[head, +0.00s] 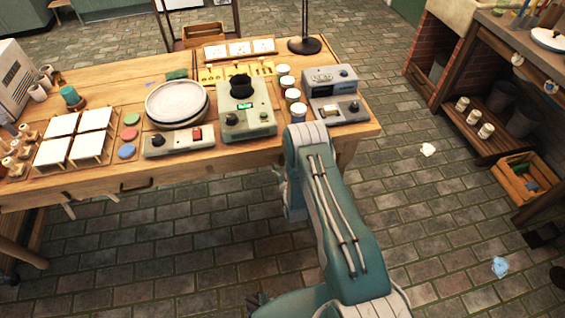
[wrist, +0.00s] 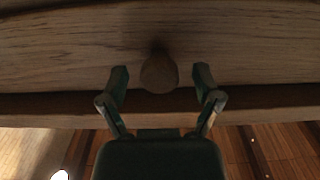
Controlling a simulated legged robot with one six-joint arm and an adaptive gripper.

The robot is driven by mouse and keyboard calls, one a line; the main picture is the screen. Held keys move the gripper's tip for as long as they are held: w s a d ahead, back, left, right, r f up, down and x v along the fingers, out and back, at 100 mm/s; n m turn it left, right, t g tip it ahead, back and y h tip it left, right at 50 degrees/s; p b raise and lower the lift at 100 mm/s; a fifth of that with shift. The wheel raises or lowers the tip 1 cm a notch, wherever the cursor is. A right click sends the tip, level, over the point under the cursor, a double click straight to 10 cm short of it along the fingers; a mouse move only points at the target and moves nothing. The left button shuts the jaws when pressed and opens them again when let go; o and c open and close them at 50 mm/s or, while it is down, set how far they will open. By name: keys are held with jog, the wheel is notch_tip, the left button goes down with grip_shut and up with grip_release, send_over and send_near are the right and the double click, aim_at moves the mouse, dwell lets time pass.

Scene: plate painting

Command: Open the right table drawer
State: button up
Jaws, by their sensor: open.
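In the wrist view, a round wooden knob (wrist: 159,74) sticks out from a wooden front panel (wrist: 240,45). My gripper (wrist: 160,80) is open, with one finger on each side of the knob and a gap on both sides. The fingertips reach about level with the knob; I cannot tell if they touch the panel. In the head view, my arm reaches to the right part of the front of the wooden table (head: 330,143). It hides the knob and the right drawer there. No gap shows around the panel in the wrist view.
The tabletop holds a round plate stack (head: 177,102), a control box with a black knob (head: 246,120), grey devices (head: 333,82), jars (head: 292,95) and white tiles (head: 91,117). A dark handle (head: 136,184) is on the table's left front. Brick floor in front is clear.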

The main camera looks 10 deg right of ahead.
jog(key=shift+w, duration=0.45)
grip_shut()
jog(key=shift+s, duration=0.15)
